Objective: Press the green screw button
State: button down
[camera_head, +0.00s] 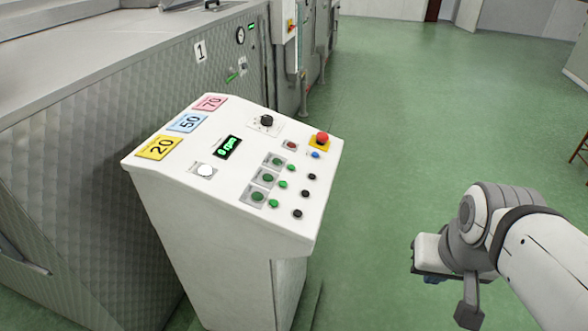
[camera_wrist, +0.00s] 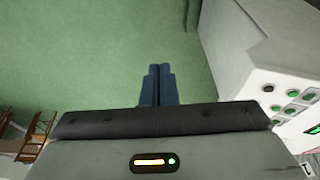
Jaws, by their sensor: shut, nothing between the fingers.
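The sloped white control panel (camera_head: 225,185) carries several green buttons. Larger green buttons on square grey plates form a column (camera_head: 267,179), with smaller green buttons (camera_head: 283,184) just right of it. Their labels are too small to read, so I cannot tell which is the screw button. Some green buttons (camera_wrist: 292,93) also show at the right edge of the wrist view. My gripper (camera_wrist: 160,68) is shut and empty, its blue fingers together over the green floor. In the head view it is right of the panel, apart from it, mostly hidden by my wrist.
A red emergency button on a yellow base (camera_head: 322,139), black buttons (camera_head: 312,177) and a black knob (camera_head: 266,120) share the panel. A large metal machine (camera_head: 80,150) stands behind and left. Wooden chairs (camera_wrist: 36,140) stand farther off.

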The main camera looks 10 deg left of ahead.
jog(key=w+a+r+n+t+p, duration=0.1)
jog(key=w+n+t, duration=0.1)
jog(key=w, duration=0.3)
jog(key=w+a+r+n+t, duration=0.1)
jog(key=w+a+n, duration=0.1)
jog(key=w, duration=0.4)
jog(key=n+t+y+p, duration=0.2)
jog(key=n+y, duration=0.6)
jog(key=n, duration=0.3)
send_over(274, 203)
jog(key=d, duration=0.4)
jog(key=shift+s+d+r, duration=0.15)
jog(key=shift+s+r, duration=0.15)
jog(key=shift+s, duration=0.1)
jog(key=shift+f, duration=0.1)
jog(key=f+b, duration=0.2)
jog(key=a+f+b, duration=0.1)
jog(key=f+b, duration=0.2)
jog(key=a+f+b, duration=0.1)
jog(key=f+b, duration=0.1)
jog(key=b, duration=0.1)
jog(key=shift+f, duration=0.25)
jog(key=shift+w+a+f+b, duration=0.1)
jog(key=shift+a+f+b, duration=0.1)
jog(key=shift+f+b, duration=0.25)
jog(key=shift+f, duration=0.1)
jog(key=shift+a+f+b, duration=0.1)
jog(key=shift+f+b, duration=0.15)
jog(key=shift+b, duration=0.1)
